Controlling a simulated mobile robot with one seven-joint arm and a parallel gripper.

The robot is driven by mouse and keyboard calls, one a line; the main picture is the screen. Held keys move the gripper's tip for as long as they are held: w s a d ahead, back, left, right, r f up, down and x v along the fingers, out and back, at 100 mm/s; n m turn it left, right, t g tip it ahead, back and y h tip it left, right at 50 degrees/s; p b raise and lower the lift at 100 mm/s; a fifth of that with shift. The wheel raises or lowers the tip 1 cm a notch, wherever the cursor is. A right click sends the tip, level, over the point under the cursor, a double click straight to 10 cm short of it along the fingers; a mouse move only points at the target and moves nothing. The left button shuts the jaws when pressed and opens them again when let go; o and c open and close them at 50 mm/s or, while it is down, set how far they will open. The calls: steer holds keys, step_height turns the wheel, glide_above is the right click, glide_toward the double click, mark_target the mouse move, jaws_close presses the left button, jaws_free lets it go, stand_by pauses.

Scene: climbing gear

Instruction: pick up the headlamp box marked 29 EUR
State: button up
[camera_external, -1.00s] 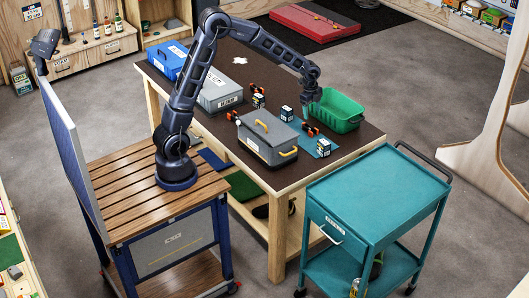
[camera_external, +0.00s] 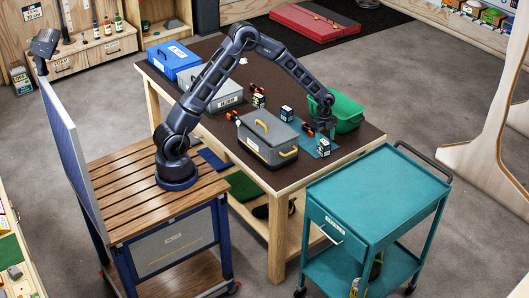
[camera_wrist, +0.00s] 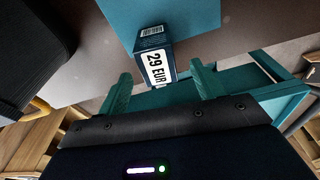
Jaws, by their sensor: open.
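The dark blue headlamp box with a white label reading 29 EUR (camera_wrist: 156,62) is in the middle of the wrist view. In the external view this box (camera_external: 323,148) stands on a teal mat (camera_external: 309,142) near the table's front right edge. My gripper (camera_wrist: 161,70) is open, with one teal finger on each side of the box in the wrist view. I see gaps between the fingers and the box, and nothing is held. In the external view my gripper (camera_external: 330,133) is just above and behind the box, and its fingers are hard to make out.
A grey case with yellow handles (camera_external: 268,138) stands left of the mat. A green bin (camera_external: 345,112) is close behind my gripper. Other small boxes (camera_external: 287,114) (camera_external: 259,101) and orange-black headlamps stand on the table. A teal cart (camera_external: 385,195) stands beyond the table's front right side.

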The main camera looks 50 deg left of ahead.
mark_target(324, 142)
steer(key=shift+s+d+f, duration=0.1)
steer(key=shift+f, duration=1.3)
steer(key=shift+d+f, duration=0.1)
steer(key=shift+f, duration=1.25)
steer(key=c, duration=1.1)
steer(key=shift+r, duration=0.1)
